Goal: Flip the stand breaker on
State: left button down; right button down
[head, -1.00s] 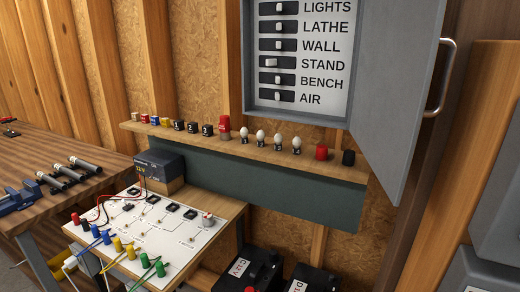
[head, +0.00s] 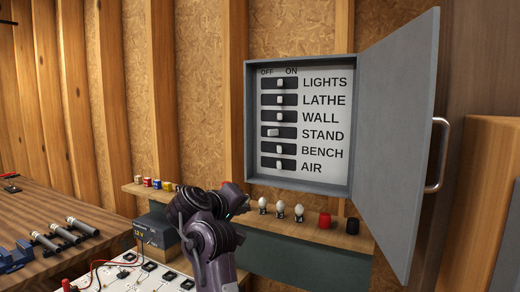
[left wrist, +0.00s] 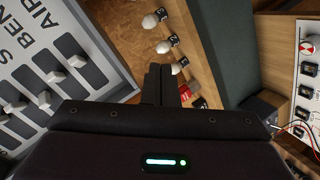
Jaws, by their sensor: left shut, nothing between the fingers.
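The breaker panel (head: 355,170) sits in an open grey box on the wall, with OFF marked at left and ON at right. The STAND breaker's white toggle (head: 272,132) sits further left, toward OFF, than the other toggles, which line up to its right. My left gripper (head: 240,194) is below and left of the panel, in front of the shelf, apart from the breaker. Its shut, empty fingers (left wrist: 161,84) show in the left wrist view, with part of the panel (left wrist: 100,42) at left. Which toggle there is STAND is unclear. My right gripper is out of view.
The box door (head: 398,130) stands open to the right with a metal handle (head: 437,155). A wooden shelf (head: 340,238) below holds egg-like knobs, a red and a black piece. A workbench (head: 60,205) is at left.

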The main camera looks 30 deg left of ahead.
pick_arm(q)
notch_tip(320, 180, up, 17)
jog(key=a+n+t+h, duration=0.1)
jog(key=n+t+h, duration=0.1)
jog(key=n+t, duration=0.2)
jog(key=shift+w+a+n, duration=0.4)
jog(key=shift+r, duration=0.1)
